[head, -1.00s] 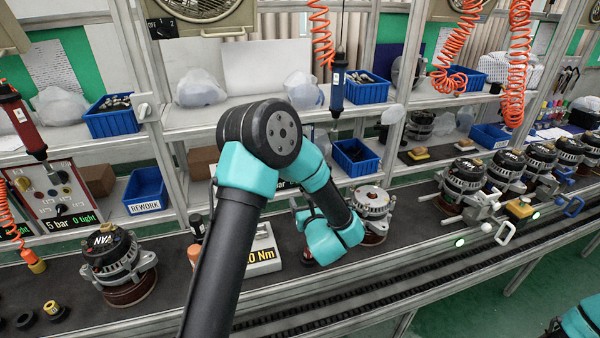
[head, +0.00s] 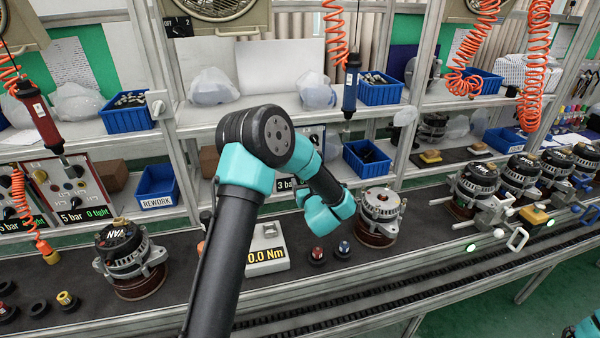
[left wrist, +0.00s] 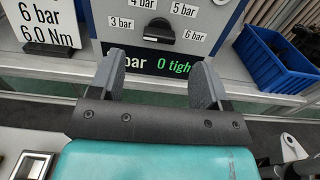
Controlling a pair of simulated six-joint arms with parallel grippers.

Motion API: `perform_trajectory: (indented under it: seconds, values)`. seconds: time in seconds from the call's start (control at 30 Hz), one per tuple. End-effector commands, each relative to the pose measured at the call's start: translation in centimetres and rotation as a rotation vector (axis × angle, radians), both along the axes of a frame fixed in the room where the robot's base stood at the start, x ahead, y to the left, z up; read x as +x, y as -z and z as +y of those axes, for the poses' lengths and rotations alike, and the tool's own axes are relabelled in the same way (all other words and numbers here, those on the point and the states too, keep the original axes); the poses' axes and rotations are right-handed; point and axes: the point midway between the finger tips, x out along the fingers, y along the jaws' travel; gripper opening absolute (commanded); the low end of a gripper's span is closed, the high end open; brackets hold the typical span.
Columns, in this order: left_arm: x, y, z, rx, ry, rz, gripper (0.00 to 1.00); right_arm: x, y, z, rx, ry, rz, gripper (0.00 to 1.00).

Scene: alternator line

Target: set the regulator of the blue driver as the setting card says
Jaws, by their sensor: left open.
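The blue driver (head: 351,88) hangs on an orange coiled hose in the head view. Its regulator panel is mostly hidden there behind my left arm; a display (head: 287,183) reading 3 bar shows beside the arm. In the left wrist view the black regulator knob (left wrist: 160,29) sits among labels from 3 bar to 6 bar; I cannot tell its exact setting. The setting card (left wrist: 45,25) reads 6 bar, 6.0 Nm. My left gripper (left wrist: 160,82) is open and empty, in front of the panel's display and short of the knob.
A red driver (head: 40,118) hangs at left by another panel (head: 68,190) reading 5 bar. An alternator (head: 378,212) stands right of my left wrist, another (head: 128,255) at left. A torque display (head: 266,255) lies below my arm. Blue bins (head: 366,158) stand near.

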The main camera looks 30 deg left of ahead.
Motion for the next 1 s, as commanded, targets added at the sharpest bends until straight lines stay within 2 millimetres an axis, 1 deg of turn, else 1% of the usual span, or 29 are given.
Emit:
perform_trajectory:
  seconds: [0.03,0.2,0.4,0.53,0.8,0.87,1.0]
  values:
    - [0.6,0.0,0.7,0.000,-0.003,-0.001,0.70,0.0,0.0,0.0,0.000,0.000,0.000,0.43]
    - [2.6,0.0,2.7,0.001,-0.002,-0.001,0.70,0.0,0.0,0.0,0.000,0.000,0.000,0.43]
    - [4.4,0.0,4.5,-0.001,-0.001,-0.001,0.70,0.0,0.0,0.0,0.000,0.000,0.000,0.43]
    - [4.9,0.0,5.0,0.001,0.000,0.001,0.70,0.0,0.0,0.0,0.000,0.000,0.000,0.43]
    - [5.0,0.0,5.1,0.001,0.000,0.001,0.70,0.0,0.0,0.0,0.000,0.000,0.000,0.43]
    - [5.0,0.0,5.1,0.001,0.000,0.001,0.66,0.0,0.0,0.0,0.000,0.000,0.000,0.43]
    - [5.0,0.0,5.1,0.000,0.000,0.000,0.53,0.0,0.0,0.0,0.000,0.000,0.000,0.43]
